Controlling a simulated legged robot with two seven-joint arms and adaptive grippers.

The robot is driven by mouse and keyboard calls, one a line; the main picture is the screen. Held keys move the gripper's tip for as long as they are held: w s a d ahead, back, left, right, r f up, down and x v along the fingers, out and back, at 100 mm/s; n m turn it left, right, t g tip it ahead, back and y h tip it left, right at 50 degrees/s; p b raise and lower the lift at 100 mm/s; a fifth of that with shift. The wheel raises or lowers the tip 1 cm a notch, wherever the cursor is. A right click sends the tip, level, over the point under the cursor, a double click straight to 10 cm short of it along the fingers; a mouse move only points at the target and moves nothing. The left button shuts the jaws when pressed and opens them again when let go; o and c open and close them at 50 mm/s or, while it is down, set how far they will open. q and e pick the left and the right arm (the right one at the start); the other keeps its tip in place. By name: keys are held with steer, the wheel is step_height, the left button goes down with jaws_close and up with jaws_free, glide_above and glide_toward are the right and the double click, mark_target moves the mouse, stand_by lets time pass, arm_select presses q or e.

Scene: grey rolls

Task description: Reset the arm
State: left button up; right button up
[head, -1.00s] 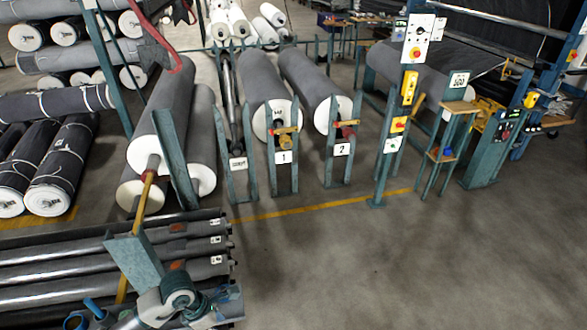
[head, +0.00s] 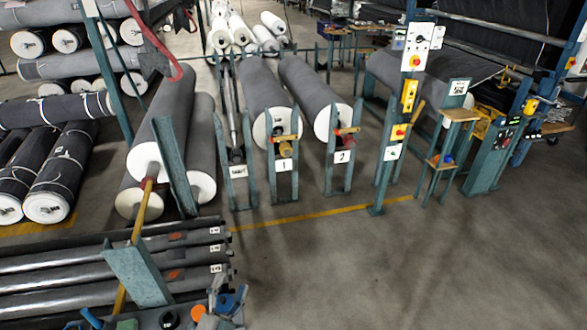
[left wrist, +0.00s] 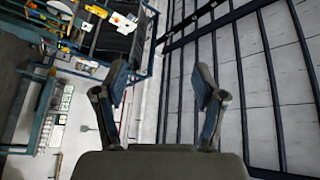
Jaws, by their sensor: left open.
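My left gripper (left wrist: 160,78) shows in the left wrist view with its two dark, blue-padded fingers spread wide apart. Nothing is between them. Behind the fingers are a wall or ceiling with dark bars on the right and machinery on the upper left. In the head view, blue, orange and dark parts (head: 226,302) show at the bottom edge; I cannot tell which of these belong to my left gripper. My right gripper is not in view.
Grey rolls (head: 264,88) stand on teal frames marked 1 and 2. A rack of dark rolls (head: 75,270) lies at the lower left. A teal post (head: 388,165) carries yellow switch boxes. The concrete floor (head: 400,265) at the lower right is clear.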

arm_select(q)
steer(key=s+a+f+n+g+y, duration=0.3)
steer(key=a+f+n+g, duration=0.15)
steer(key=f, duration=0.45)
steer(key=s+a+f+n+g+y, duration=0.3)
steer(key=s+f+n+g, duration=0.15)
steer(key=f, duration=0.45)
steer(key=s+d+f+n+g+h, duration=0.1)
steer(key=s+f+n+g, duration=0.1)
steer(key=s+f+g, duration=0.45)
steer(key=s+d+f+n+g, duration=0.15)
steer(key=s+f, duration=0.25)
steer(key=s, duration=0.5)
step_height(320, 180, down, 22)
steer(key=g, duration=0.1)
steer(key=s+a+f+g, duration=0.1)
steer(key=s+a+f, duration=0.2)
steer(key=s+f, duration=1.2)
step_height(320, 180, down, 4)
steer(key=shift+s+r+m, duration=0.25)
steer(key=shift+s+m, duration=0.05)
steer(key=shift+m, duration=0.15)
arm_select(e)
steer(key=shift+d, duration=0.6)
